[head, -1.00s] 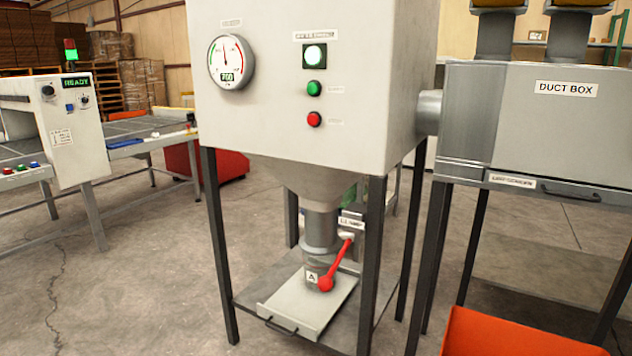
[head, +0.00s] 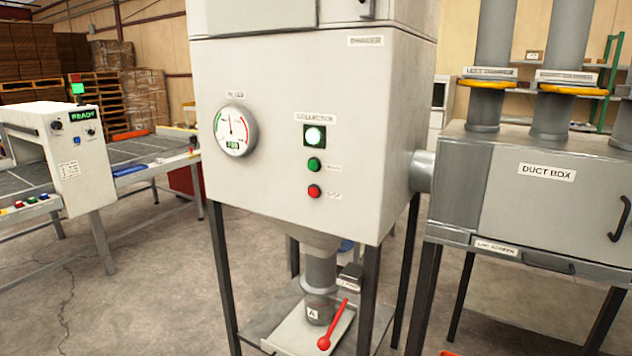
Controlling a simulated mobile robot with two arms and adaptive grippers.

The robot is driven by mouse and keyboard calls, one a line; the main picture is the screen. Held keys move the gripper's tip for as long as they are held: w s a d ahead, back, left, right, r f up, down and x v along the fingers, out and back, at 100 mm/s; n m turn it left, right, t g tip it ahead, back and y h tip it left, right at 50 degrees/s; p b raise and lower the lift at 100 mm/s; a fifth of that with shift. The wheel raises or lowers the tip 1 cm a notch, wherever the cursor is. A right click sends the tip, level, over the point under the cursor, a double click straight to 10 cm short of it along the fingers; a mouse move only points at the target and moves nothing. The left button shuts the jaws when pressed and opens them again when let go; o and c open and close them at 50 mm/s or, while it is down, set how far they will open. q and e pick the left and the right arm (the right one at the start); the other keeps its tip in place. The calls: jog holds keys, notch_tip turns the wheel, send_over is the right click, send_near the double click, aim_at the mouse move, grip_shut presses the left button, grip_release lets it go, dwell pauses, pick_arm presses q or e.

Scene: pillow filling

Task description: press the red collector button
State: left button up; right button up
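The red collector button (head: 314,191) is on the front of the white collector cabinet (head: 270,60), below a green button (head: 314,164). A round dial gauge (head: 235,130) sits to the left of the buttons. Neither of my grippers shows in the head view, and nothing covers the buttons.
Under the cabinet are a hopper outlet, a lever with a red knob (head: 323,342) and a tray. A grey duct box (head: 520,190) joins the cabinet at the right. A machine with a READY display (head: 83,115) stands at the left. Concrete floor (head: 130,290) lies open between them.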

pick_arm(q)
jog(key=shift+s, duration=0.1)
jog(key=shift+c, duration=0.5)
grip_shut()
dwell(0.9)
